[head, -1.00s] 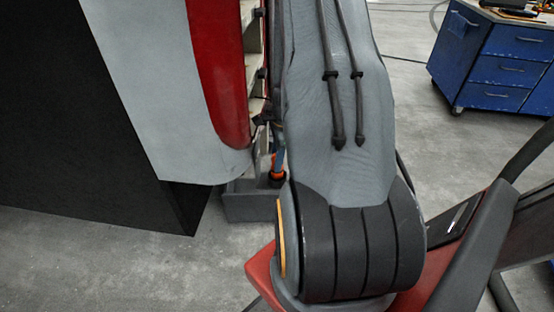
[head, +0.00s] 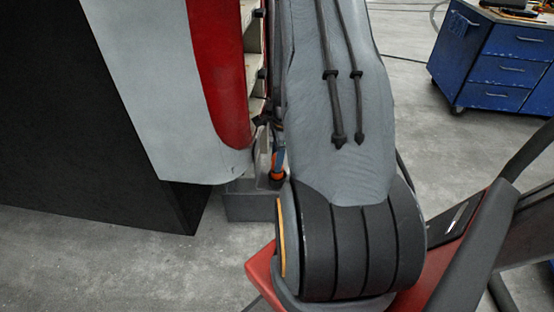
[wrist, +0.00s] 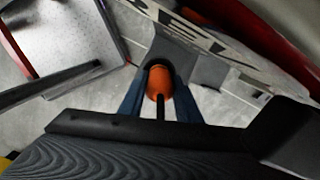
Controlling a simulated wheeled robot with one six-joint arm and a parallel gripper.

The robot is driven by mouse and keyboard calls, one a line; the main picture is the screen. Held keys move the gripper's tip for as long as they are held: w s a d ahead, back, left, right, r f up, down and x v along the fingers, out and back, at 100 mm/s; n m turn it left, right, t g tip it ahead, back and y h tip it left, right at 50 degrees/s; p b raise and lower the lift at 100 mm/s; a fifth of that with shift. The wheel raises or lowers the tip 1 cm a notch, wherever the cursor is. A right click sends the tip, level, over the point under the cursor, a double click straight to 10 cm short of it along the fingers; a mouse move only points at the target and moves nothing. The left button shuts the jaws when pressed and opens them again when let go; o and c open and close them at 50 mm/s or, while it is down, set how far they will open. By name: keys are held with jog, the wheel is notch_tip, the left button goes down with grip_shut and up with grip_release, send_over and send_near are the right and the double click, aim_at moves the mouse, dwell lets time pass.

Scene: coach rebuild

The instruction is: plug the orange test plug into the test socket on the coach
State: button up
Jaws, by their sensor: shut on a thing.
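The orange test plug (wrist: 158,83) is between the blue fingers of my gripper (wrist: 158,106) in the wrist view, with a dark cable trailing back from it. My gripper is shut on it. The plug's far end meets a dark round opening on a grey block (wrist: 187,62) beside the coach lettering, seemingly the test socket. I cannot tell how deep the plug sits. In the head view, a small orange part of the plug (head: 277,175) shows beside the grey block (head: 248,204) below the coach (head: 220,90). My arm hides much of that area.
The coach's red and grey side panel and a large black face (head: 80,120) fill the left. A blue drawer cabinet (head: 495,65) stands at the back right. Concrete floor is clear between it and my arm.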

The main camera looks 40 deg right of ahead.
jog(key=shift+f+b, duration=0.35)
jog(key=shift+f, duration=0.35)
jog(key=o, duration=0.9)
jog(key=shift+s+d+r+p, duration=0.1)
jog(key=shift+d+r+p, duration=0.1)
jog(key=shift+r+p, duration=1.5)
jog(key=shift+s+d+r+p, duration=0.15)
jog(key=shift+r+p, duration=1.2)
jog(key=shift+r, duration=0.6)
jog(key=shift+s+d+r+p, duration=0.1)
jog(key=shift+d+r+p, duration=0.1)
jog(key=shift+r+p, duration=1.5)
jog(key=shift+r, duration=0.1)
